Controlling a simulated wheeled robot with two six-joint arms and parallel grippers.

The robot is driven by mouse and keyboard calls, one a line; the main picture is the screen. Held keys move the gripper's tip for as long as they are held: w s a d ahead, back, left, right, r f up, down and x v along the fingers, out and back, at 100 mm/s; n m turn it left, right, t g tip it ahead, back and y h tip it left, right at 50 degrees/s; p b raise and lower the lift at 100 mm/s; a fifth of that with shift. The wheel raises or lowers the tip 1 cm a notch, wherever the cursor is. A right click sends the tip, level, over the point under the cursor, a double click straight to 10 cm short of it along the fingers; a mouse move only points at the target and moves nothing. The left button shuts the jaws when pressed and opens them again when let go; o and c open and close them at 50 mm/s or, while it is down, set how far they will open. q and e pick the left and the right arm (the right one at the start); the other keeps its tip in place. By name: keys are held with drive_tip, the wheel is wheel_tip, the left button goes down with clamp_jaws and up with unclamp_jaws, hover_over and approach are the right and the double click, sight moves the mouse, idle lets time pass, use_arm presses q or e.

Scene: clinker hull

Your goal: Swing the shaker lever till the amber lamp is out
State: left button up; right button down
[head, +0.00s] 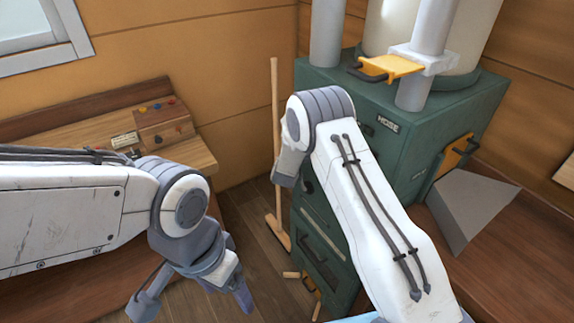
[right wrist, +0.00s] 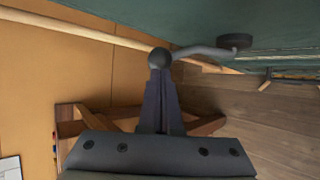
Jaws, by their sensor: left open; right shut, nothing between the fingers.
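The shaker lever (right wrist: 197,52) shows in the right wrist view as a bent grey bar. It runs from a dark round mount on a green wall to a dark ball knob. My right gripper (right wrist: 158,75) is shut and empty, its fingertips at the knob; whether they touch it I cannot tell. In the head view my right arm hides part of the green stove (head: 372,150), and that gripper's fingertips do not show. My left gripper (head: 240,288) is open and empty, low over the floor at the lower middle. I cannot make out an amber lamp in either view.
A broom (head: 275,150) leans against the wall left of the stove. A wooden bench (head: 85,118) with a small control box (head: 163,122) stands at the left. A yellow plate with a handle (head: 392,66) is on a pipe above the stove.

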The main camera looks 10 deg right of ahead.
use_arm(q)
drive_tip(key=shift+s+r, duration=0.25)
drive_tip(key=shift+s, duration=0.1)
use_arm(e)
drive_tip(key=v, duration=1.2)
drive_tip(key=shift+s, duration=0.3)
